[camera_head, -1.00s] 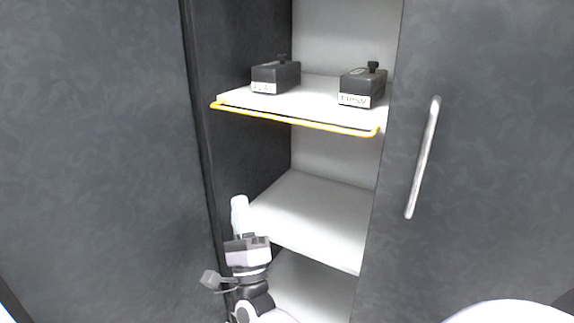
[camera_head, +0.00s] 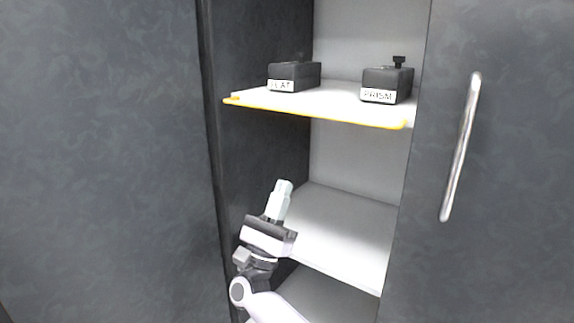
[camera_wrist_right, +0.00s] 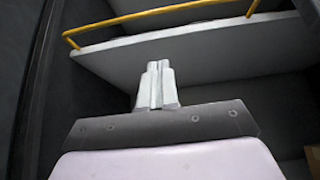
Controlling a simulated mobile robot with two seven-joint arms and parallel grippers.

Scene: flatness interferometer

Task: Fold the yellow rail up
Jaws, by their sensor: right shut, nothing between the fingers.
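The yellow rail (camera_head: 315,114) runs along the front edge of the upper white shelf (camera_head: 335,100) in the open cabinet. In the head view it lies about level with the shelf board. The rail also crosses the top of the right wrist view (camera_wrist_right: 165,10), where a short yellow post meets it. My right gripper (camera_head: 283,186) is shut and empty, pointing up, below the rail and apart from it, in front of the lower shelf. Its closed fingertips show in the right wrist view (camera_wrist_right: 158,68), beneath the shelf. My left gripper is not in view.
Two dark boxes stand on the upper shelf, one labelled FLAT (camera_head: 293,76) and one labelled PRISM (camera_head: 387,84). A lower white shelf (camera_head: 345,235) lies below. A door with a silver handle (camera_head: 460,148) is at the right, and a dark panel (camera_head: 100,150) fills the left.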

